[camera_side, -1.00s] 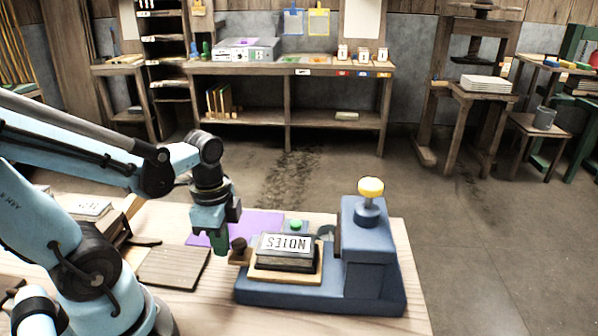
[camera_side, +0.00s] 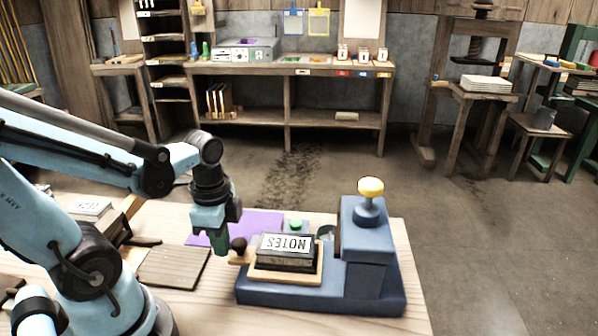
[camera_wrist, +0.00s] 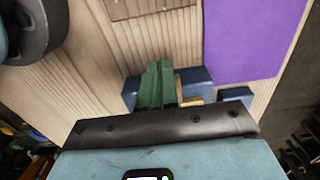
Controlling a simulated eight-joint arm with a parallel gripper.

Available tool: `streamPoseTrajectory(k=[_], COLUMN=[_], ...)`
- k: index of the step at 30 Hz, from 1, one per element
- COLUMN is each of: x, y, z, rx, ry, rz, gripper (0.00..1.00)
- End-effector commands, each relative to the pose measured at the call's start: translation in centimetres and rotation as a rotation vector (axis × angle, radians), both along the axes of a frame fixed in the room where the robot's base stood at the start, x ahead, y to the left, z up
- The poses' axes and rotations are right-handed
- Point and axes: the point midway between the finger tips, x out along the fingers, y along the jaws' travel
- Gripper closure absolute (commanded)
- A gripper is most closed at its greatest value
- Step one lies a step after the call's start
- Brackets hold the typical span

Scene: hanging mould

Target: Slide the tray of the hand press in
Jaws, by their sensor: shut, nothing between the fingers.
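A dark round knob (camera_side: 239,245) stands on the tray's left end. My gripper (camera_side: 220,245) is shut and empty, just left of that knob; I cannot tell whether it touches. In the wrist view my green fingers (camera_wrist: 158,88) are together, over the blue base, hiding most of the tray.
A purple sheet (camera_side: 262,224) lies behind the press; it also shows in the wrist view (camera_wrist: 250,38). A small block with a green top (camera_side: 295,226) stands behind the tray. A brown board (camera_side: 172,266) lies left of my gripper.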

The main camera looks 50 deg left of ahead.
Motion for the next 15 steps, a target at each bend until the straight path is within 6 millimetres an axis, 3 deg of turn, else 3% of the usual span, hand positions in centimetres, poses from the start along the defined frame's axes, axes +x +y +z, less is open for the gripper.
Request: streamPoseTrajectory(k=[15], x=[0.28], y=[-0.25], z=[0.01], rx=[0.000], ry=[0.000], rz=[-0.003], gripper=[1.00])
